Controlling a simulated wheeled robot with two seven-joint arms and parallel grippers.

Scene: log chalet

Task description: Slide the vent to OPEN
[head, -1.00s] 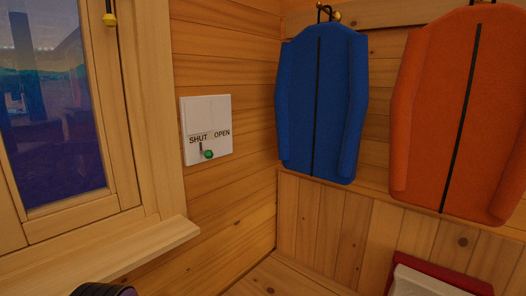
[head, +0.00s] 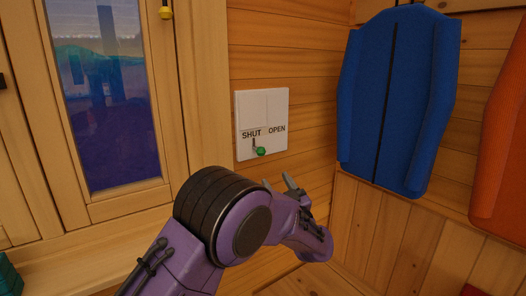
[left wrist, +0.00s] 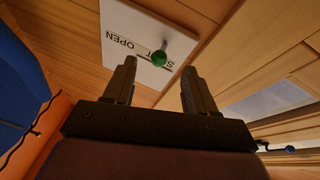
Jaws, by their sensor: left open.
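The vent is a white square plate (head: 250,108) on the log wall, lettered SHUT on the left and OPEN on the right. Its green knob (head: 261,151) stands below the right end of the word SHUT. My left gripper (head: 278,182) is below and slightly right of the knob, with its fingers pointing up toward the plate. In the left wrist view the plate (left wrist: 125,40) appears turned over. There the green knob (left wrist: 158,58) shows between the lines of the two open fingers (left wrist: 158,75), beyond their tips and apart from them. My right gripper is not in view.
A window (head: 110,100) with a wooden frame and sill is left of the vent. A blue jacket (head: 395,100) and an orange jacket (head: 500,150) hang on the right wall. The wall between the vent and the blue jacket is bare.

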